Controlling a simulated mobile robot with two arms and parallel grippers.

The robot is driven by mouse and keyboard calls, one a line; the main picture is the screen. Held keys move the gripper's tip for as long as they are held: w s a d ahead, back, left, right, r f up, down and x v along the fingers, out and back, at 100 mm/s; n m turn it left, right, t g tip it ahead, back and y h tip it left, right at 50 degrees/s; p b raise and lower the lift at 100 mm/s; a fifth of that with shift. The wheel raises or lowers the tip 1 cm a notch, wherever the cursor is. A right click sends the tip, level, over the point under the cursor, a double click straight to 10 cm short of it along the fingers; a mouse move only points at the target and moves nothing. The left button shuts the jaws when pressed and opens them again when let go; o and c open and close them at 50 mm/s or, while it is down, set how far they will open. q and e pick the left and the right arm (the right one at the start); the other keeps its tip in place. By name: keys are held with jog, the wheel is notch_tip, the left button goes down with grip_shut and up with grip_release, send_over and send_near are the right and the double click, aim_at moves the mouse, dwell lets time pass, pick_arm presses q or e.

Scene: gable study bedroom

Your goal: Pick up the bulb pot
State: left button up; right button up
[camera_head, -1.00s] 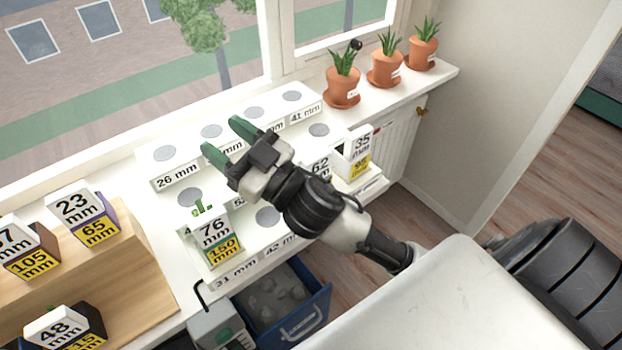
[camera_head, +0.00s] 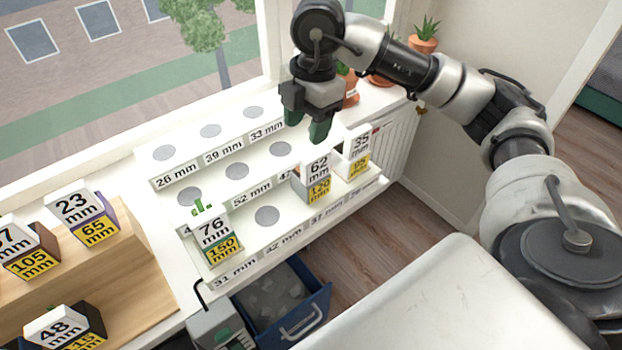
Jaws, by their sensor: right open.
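No pot is marked as the bulb pot, so I cannot tell for certain which it is. Green shoots (camera_head: 203,208) rise behind the 76 mm / 150 mm label block (camera_head: 214,240) on the white stepped rack. Whatever bears the shoots is mostly hidden by that block. A 62 mm / 120 mm block (camera_head: 318,178) and a 35 mm block (camera_head: 358,153) stand farther right on the rack. My right gripper (camera_head: 307,125) is open and empty, with green fingertips pointing down above the rack's right part, just behind the 62 mm block. My left gripper is out of view.
The white rack (camera_head: 240,190) has several round grey spots and size labels. Terracotta plant pots (camera_head: 424,46) stand on the sill, partly behind my right arm. A wooden stepped stand (camera_head: 130,270) with labelled blocks is at left. A blue open drawer (camera_head: 318,310) lies below.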

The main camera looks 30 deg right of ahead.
aim_at(316, 154)
jog(key=shift+d+r+m+h, duration=0.25)
jog(key=shift+d, duration=0.3)
jog(key=shift+d+r+m+h, duration=0.2)
jog(key=shift+d+m+h, duration=0.05)
jog(key=shift+d, duration=0.55)
notch_tip(316, 154, down, 5)
jog(key=shift+f+p, duration=0.2)
jog(key=shift+p, duration=0.15)
jog(key=f, duration=0.1)
jog(key=f+p, duration=0.1)
jog(key=f, duration=0.2)
jog(key=shift+w+a, duration=0.15)
jog(key=shift+a, duration=0.15)
jog(key=shift+f, duration=0.65)
grip_shut()
jog(key=shift+r, duration=0.1)
